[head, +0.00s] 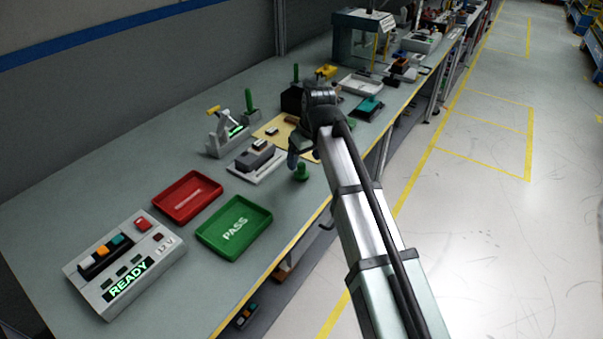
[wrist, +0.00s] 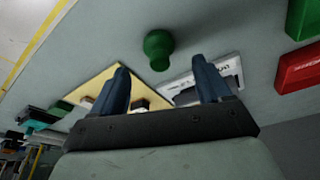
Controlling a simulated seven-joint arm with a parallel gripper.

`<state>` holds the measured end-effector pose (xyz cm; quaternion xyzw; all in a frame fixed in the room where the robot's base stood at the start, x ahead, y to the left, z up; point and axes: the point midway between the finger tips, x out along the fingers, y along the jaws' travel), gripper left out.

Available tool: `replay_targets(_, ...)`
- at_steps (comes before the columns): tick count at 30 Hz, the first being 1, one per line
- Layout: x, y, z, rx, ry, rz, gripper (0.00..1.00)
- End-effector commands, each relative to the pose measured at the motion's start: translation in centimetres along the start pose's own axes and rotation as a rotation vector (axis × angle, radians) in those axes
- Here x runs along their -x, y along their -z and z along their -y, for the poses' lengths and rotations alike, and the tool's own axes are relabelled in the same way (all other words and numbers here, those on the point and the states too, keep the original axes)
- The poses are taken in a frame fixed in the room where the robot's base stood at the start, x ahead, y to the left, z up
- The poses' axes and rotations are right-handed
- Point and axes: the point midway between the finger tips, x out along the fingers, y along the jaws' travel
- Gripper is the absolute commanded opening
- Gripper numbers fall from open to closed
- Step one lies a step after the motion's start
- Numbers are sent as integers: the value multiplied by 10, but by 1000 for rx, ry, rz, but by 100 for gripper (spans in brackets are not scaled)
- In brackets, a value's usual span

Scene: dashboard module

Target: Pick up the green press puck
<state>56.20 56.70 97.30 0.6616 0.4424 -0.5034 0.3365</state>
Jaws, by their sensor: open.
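The green press puck (head: 301,172) stands on the bench near its front edge, just right of a white fixture. It has a wide base and a narrower knob. In the wrist view the green puck (wrist: 158,48) shows beyond the fingertips, near the middle of the gap between them. My gripper (wrist: 163,78) is open, its two blue fingers apart and nothing between them. In the head view my gripper (head: 293,160) hangs close to the puck, by its upper left; its fingers are partly hidden by my arm.
A white fixture with a grey block (head: 257,162) stands left of the puck. A green PASS tray (head: 262,222) and a red tray (head: 182,212) lie nearer the camera. A tan mat (head: 265,133) lies behind. Bare bench surrounds the puck's near side.

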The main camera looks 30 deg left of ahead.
Motion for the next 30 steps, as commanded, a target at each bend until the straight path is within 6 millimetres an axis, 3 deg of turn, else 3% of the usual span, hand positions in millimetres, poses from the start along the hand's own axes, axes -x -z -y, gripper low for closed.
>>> replay_targets(8, -10, 1, 0, 0, 0, -1, 77)
replay_targets(21, -56, 3, -1, 0, 0, -2, 77)
replay_targets(28, -57, 3, -1, -1, -1, -3, 77)
replay_targets(30, -57, 3, -1, -1, -1, -3, 72)
